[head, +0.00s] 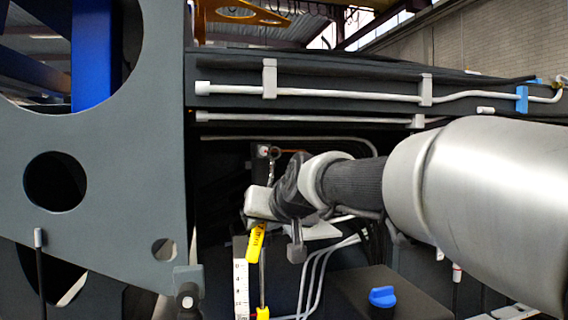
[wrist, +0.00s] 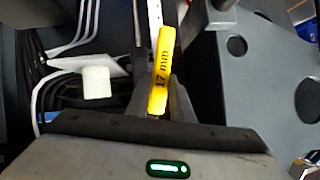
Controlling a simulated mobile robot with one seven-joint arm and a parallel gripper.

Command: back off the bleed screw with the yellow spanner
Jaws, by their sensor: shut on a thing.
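My gripper (head: 262,206) is shut on the yellow spanner (head: 256,243), whose yellow sleeve hangs below the fingers in the head view. In the wrist view the sleeve, marked 17 mm (wrist: 161,70), stands between the two fingers (wrist: 160,100). Above the gripper, a small metal ring end (head: 273,154) shows close to a small pale fitting with a red spot (head: 264,150), which may be the bleed screw. I cannot tell whether the ring is around it or beside it. The wrist view does not clearly show the screw.
A white scale strip (head: 241,285) and a thin rod with a yellow end (head: 263,313) stand below the gripper. Pale pipes (head: 340,93) run above. A dark box with a blue knob (head: 383,296) is at lower right. A grey plate (head: 100,190) bounds the left.

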